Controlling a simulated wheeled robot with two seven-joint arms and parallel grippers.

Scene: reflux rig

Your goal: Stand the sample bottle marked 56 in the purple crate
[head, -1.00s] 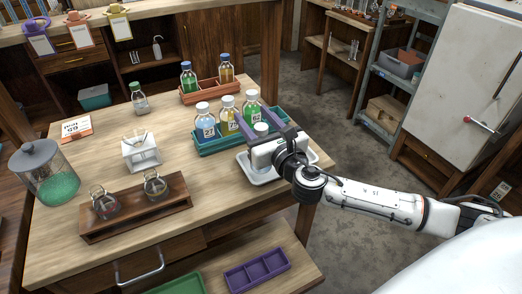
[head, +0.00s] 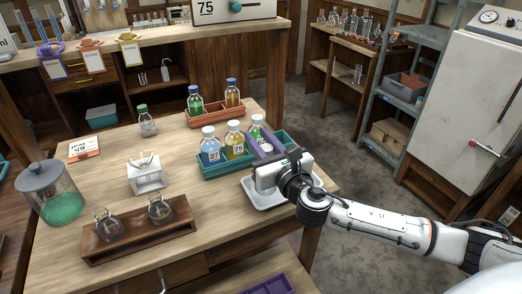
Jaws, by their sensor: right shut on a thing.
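My right gripper (head: 267,146) is over the white tray at the right edge of the table. It is shut on a white-capped thing (head: 267,149), mostly hidden by the gripper, so its label cannot be read. The purple crate (head: 268,287) shows only in part at the bottom edge, on a lower surface. The teal crate (head: 225,169) holds white-capped bottles: a blue one (head: 210,149), a yellow one (head: 235,143) and a green one (head: 257,130). No label clearly reads 56. My left gripper is not in view.
The white tray (head: 262,203) lies under my right gripper. An orange crate (head: 211,108) with two blue-capped bottles stands behind. A wooden rack (head: 140,238) with two flasks, a jar of green beads (head: 62,208) and a green-capped bottle (head: 147,124) stand left.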

